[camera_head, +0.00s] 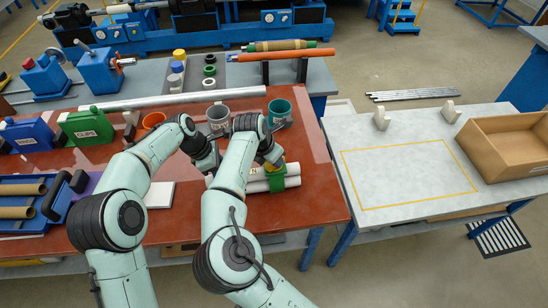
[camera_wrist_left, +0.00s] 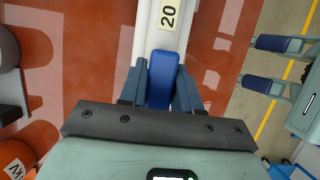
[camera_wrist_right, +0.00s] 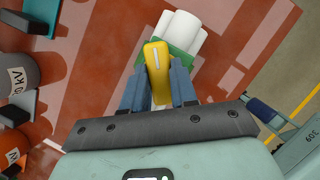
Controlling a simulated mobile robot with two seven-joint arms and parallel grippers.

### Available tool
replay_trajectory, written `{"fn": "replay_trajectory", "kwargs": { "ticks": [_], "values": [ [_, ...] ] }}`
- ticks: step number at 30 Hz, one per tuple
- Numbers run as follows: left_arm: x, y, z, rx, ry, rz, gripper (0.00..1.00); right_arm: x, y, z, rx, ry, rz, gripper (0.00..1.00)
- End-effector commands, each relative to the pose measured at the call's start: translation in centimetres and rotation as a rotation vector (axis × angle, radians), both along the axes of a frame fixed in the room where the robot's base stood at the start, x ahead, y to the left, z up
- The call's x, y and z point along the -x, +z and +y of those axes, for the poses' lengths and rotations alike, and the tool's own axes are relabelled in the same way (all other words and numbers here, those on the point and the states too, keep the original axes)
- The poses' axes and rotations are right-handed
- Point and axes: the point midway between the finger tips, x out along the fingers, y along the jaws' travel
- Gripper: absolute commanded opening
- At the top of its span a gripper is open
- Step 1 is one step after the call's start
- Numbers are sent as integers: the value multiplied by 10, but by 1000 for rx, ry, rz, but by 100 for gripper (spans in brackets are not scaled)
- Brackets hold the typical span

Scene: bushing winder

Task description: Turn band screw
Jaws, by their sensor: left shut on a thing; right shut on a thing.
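In the right wrist view the green band (camera_wrist_right: 184,43) carries a yellow handle (camera_wrist_right: 157,65), and my right gripper (camera_wrist_right: 156,72) is shut on that handle. My left gripper (camera_wrist_left: 161,72) is shut on a blue part (camera_wrist_left: 162,75) at a white tube (camera_wrist_left: 150,35) with a "20" label. In the head view my left gripper (camera_head: 207,162) and right gripper (camera_head: 271,157) largely hide what they hold.
A grey mug (camera_head: 218,118) and a teal mug (camera_head: 280,112) stand behind the grippers. A white sheet (camera_head: 160,195) lies left on the red table (camera_head: 310,207). The grey table (camera_head: 400,175) at right has a clear yellow-outlined area and a cardboard box (camera_head: 505,145).

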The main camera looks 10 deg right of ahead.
Motion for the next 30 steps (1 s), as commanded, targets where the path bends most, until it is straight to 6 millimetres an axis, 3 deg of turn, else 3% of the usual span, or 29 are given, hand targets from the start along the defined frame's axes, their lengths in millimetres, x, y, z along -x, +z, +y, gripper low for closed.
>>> {"fn": "replay_trajectory", "kwargs": {
  "ticks": [9,24,25,27,30],
  "values": [
    [0,1,1,0,0,-2,0,2,-6,1,-4,-112,13,0],
    [0,1,1,0,0,-3,0,2,-7,2,-4,-129,13,0],
    [0,1,1,0,0,-3,0,2,-7,2,-4,-129,13,31],
    [0,1,1,0,1,-4,0,2,-7,1,-4,-129,13,53],
    [0,1,0,1,0,-3,0,1,-5,1,-3,-128,10,53]
  ]
}}
